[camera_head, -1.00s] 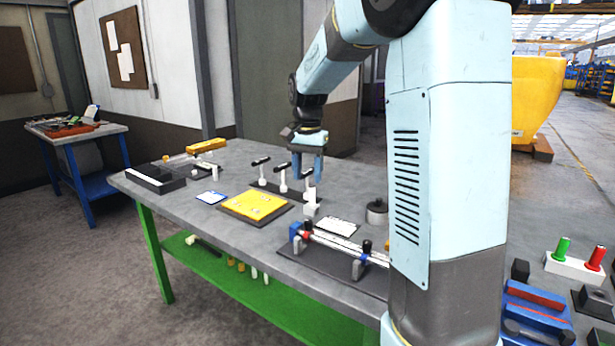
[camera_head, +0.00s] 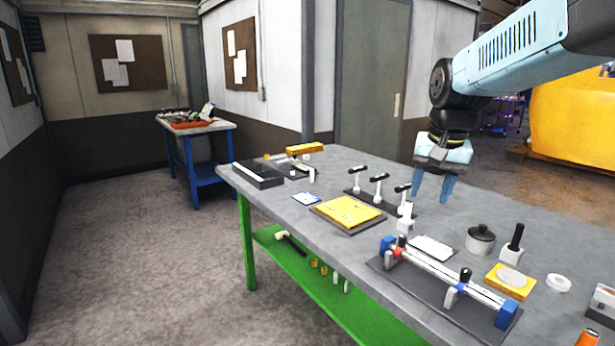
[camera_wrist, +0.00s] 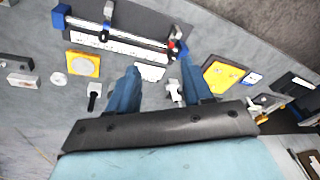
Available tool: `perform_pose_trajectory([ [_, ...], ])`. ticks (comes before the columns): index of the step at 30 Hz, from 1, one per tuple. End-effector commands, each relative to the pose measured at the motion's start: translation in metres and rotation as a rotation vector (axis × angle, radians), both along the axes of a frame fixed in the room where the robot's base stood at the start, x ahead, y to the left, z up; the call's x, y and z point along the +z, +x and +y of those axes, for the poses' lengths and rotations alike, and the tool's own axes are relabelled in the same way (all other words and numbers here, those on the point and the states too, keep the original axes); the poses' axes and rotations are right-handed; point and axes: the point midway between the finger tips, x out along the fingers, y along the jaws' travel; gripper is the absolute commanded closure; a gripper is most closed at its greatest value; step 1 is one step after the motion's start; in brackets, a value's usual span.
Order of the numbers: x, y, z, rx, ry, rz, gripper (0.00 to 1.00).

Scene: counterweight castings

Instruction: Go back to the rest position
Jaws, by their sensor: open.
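My gripper (camera_head: 432,196) is open and empty, pointing down above the grey workbench (camera_head: 330,230). In the head view its fingers show up and right of a small white block (camera_head: 405,218) and a row of black-topped T-handled pieces (camera_head: 379,186). In the wrist view the two blue fingers (camera_wrist: 157,72) are spread apart with nothing held between them. The white block (camera_wrist: 174,90) shows close beside one fingertip there; I cannot tell the exact height gap.
A blue side table (camera_head: 195,150) stands at the back left. Floor at left is clear.

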Motion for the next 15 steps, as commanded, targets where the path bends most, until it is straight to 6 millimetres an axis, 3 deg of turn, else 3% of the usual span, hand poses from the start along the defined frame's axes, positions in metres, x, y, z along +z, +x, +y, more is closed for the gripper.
perform_pose_trajectory([
  [3,0.003,-0.031,0.002,0.063,-0.016,-0.052,0.5],
  [15,-0.009,-0.12,0.01,0.272,-0.104,-0.21,0.5],
])
